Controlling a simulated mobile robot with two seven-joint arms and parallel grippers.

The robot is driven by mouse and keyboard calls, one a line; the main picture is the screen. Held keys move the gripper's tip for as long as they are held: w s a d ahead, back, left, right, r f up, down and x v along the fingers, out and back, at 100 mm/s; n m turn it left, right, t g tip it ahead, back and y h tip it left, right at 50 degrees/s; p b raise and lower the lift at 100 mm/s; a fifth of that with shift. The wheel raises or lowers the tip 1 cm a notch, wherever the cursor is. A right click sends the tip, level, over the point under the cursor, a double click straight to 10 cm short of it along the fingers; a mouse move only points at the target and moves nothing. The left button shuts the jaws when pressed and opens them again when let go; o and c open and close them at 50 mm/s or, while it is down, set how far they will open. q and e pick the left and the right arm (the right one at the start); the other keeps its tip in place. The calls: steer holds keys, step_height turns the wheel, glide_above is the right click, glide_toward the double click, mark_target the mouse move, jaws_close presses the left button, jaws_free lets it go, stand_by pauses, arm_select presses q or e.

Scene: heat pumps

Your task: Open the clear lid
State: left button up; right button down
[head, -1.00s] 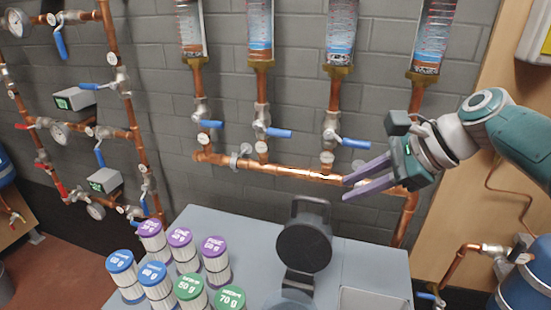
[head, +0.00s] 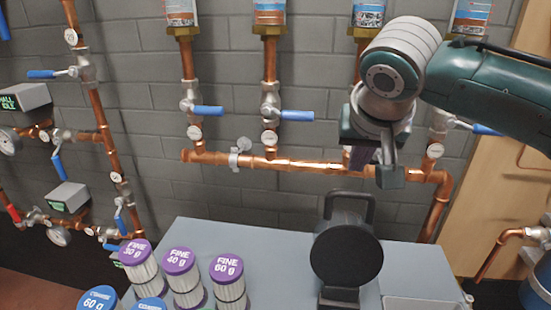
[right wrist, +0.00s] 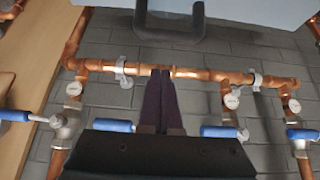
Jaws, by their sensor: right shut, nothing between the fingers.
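I cannot make out a clear lid in the views now. A black round disc (head: 346,250) stands upright on the grey cabinet top, with a black loop handle (head: 369,205) behind it. The handle also shows at the top of the right wrist view (right wrist: 170,35). My right gripper (head: 362,155) is above and behind the handle, in front of the copper pipe, and apart from the handle. Its purple fingers show in the right wrist view (right wrist: 158,100), shut together and empty. In the head view its own wrist largely hides the fingers. My left gripper is out of view.
Purple-topped filter cartridges (head: 183,275) stand left on the grey cabinet (head: 265,255), with blue-topped ones before them. A horizontal copper pipe (head: 290,166) with blue-handled valves (head: 297,115) runs along the brick wall behind. Bare cabinet top lies between cartridges and disc.

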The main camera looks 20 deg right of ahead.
mark_target(354, 192)
steer(key=f, duration=0.1)
steer(key=f+p, duration=0.1)
steer(key=f, duration=0.1)
steer(key=shift+s+a, duration=0.15)
steer(key=shift+s, duration=0.05)
steer(key=shift+s+a+p, duration=0.3)
steer(key=shift+s+a, duration=0.05)
steer(key=shift+s, duration=0.15)
steer(key=s+p, duration=0.1)
steer(key=s+a+r+p, duration=0.1)
steer(key=p, duration=0.3)
steer(key=shift+s+a+r, duration=0.35)
steer(key=shift+s, duration=0.05)
steer(key=shift+s+a+p, duration=0.15)
steer(key=shift+p, duration=0.3)
steer(key=shift+f, duration=0.2)
